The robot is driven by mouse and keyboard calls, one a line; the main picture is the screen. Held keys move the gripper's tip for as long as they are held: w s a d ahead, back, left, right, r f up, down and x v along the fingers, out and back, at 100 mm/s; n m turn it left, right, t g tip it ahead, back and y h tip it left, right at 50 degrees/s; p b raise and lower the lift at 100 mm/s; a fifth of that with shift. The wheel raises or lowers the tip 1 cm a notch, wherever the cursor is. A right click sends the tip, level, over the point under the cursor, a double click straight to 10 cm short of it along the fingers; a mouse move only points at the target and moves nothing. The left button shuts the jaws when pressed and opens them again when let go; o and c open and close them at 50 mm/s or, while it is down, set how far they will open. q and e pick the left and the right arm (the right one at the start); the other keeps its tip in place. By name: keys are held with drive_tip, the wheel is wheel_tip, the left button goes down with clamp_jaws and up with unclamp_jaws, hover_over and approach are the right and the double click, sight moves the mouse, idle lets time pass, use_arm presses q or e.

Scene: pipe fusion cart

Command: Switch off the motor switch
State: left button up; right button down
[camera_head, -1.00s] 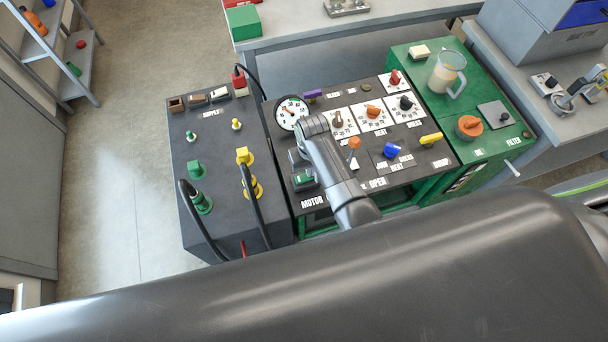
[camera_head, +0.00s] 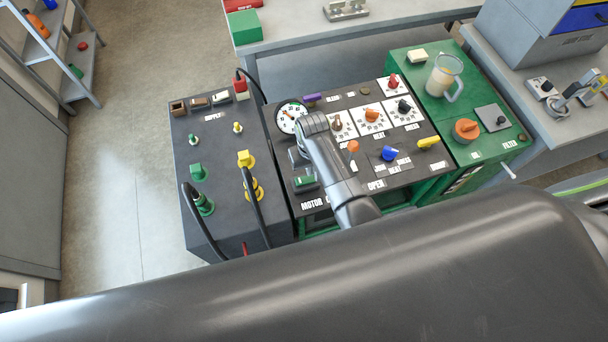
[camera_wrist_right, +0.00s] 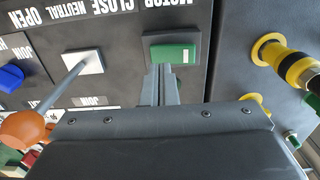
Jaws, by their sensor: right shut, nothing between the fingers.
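The motor switch is a green rocker in a dark housing. It sits at the near left corner of the middle dark panel in the head view (camera_head: 305,182), by the MOTOR label (camera_head: 312,203). In the right wrist view the switch (camera_wrist_right: 175,52) is at upper centre, its green face showing. My right gripper (camera_wrist_right: 160,70) is shut and empty, its fingertips at the lower edge of the green rocker in that view. I cannot tell whether they touch it. In the head view the right gripper (camera_head: 298,156) is just beyond the switch, partly hidden by its wrist. My left gripper is out of view.
A lever with an orange knob (camera_wrist_right: 22,130) stands beside the right gripper. A blue knob (camera_head: 389,153) and a yellow handle (camera_head: 428,142) are on the same panel. The supply box (camera_head: 215,150) with yellow and green plugs and black cables adjoins on the left.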

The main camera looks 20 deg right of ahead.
sight(310, 178)
drive_tip(key=shift+r, duration=1.95)
drive_tip(key=s+d+r+m+t+h, duration=0.1)
drive_tip(key=s+d+r+t, duration=0.25)
drive_tip(key=s+d, duration=1.15)
drive_tip(key=s+d+r, duration=0.2)
drive_tip(key=s+r, duration=0.5)
drive_tip(key=s, duration=0.1)
wheel_tip(310, 178, down, 35)
drive_tip(key=s+d+g+b, duration=0.1)
drive_tip(key=b, duration=0.7)
drive_tip(key=s+f+b, duration=0.3)
drive_tip(key=s+f, duration=0.4)
drive_tip(key=f, duration=0.3)
drive_tip(key=s+a+f+g+b, duration=0.1)
drive_tip(key=s+f+b, duration=0.2)
drive_tip(key=s+f, duration=0.4)
wheel_tip(310, 178, down, 3)
drive_tip(key=shift+s+r, duration=0.1)
drive_tip(key=shift+s, duration=0.25)
